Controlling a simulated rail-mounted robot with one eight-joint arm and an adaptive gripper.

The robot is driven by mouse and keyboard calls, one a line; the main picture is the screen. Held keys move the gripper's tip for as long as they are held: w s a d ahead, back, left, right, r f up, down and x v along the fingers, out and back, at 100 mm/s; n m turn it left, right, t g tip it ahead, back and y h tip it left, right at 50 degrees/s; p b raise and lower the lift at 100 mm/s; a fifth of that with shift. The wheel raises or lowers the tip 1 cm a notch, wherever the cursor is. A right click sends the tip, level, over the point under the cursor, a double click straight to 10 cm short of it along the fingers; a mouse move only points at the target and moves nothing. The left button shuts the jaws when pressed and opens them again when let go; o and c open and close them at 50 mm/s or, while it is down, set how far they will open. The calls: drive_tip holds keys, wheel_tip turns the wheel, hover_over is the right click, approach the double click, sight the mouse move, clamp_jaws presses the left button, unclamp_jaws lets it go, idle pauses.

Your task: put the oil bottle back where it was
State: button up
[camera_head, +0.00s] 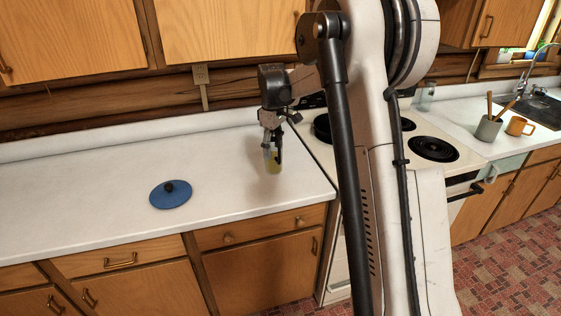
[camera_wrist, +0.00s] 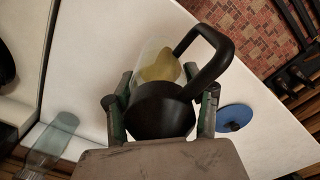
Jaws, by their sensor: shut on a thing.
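The oil bottle, clear with yellow oil and a black top, shows in the head view (camera_head: 273,161) over the white counter, just left of the stove. It is roughly upright. I cannot tell whether its base touches the counter. My gripper (camera_head: 272,143) is shut on its upper part. In the wrist view my gripper's fingers (camera_wrist: 163,108) lie on both sides of the black top of the oil bottle (camera_wrist: 160,111), and its black handle loops to the upper right. The yellow oil shows beyond the top.
A blue lid (camera_head: 171,195) with a dark knob lies on the counter (camera_head: 90,180) to the left. The stove (camera_head: 462,150) is on the right, partly hidden by my arm. A clear glass vessel (camera_wrist: 50,140) shows at the wrist view's lower left. The counter's middle is clear.

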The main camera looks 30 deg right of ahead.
drive_tip(key=w+d+f+p, duration=0.2)
drive_tip(key=w+d+f, duration=0.2)
drive_tip(key=d+f, duration=0.2)
drive_tip(key=shift+w+f, duration=0.2)
drive_tip(key=shift+f, duration=1.05)
drive_tip(key=shift+f, duration=0.15)
drive_tip(key=o, duration=1.6)
